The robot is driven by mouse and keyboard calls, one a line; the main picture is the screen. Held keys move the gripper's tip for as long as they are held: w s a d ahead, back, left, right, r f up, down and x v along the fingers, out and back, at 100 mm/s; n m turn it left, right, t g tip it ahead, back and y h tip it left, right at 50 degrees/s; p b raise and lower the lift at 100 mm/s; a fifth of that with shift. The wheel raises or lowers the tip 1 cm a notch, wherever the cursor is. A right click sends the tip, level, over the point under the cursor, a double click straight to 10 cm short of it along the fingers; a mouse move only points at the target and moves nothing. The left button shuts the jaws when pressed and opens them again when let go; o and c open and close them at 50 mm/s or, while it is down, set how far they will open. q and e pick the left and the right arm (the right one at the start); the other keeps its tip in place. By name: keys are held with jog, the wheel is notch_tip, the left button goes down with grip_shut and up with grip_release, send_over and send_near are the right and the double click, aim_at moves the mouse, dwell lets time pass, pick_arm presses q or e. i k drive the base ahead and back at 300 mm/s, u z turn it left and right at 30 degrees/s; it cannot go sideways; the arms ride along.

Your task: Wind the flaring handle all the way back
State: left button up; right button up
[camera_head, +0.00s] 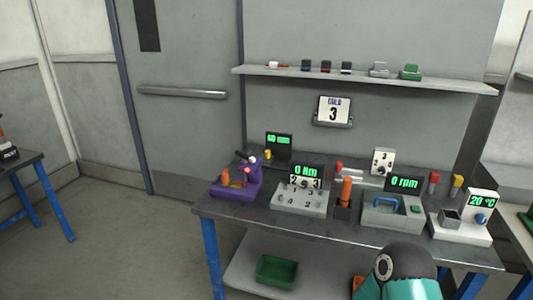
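A purple device (236,185) stands at the left end of the workbench, with an orange part and a red part on it. A short dark lever (245,157) shows at its top; it looks like the flaring handle, but it is too small to tell how far it is wound. Nothing of mine touches the device. A black and teal link of my arm shows at the bottom right, in front of the bench. Neither of my grippers is in view.
The workbench (215,208) also holds a 0 Nm unit (300,193), an orange-handled tool (346,190), a 0 rpm unit (393,210) and a 20 °C unit (462,222). A green bin (277,271) sits on the lower shelf. The floor at left is clear.

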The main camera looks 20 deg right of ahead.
aim_at(245, 158)
jog(key=z, duration=0.3)
jog(key=i, duration=1.45)
jog(key=u, duration=0.35)
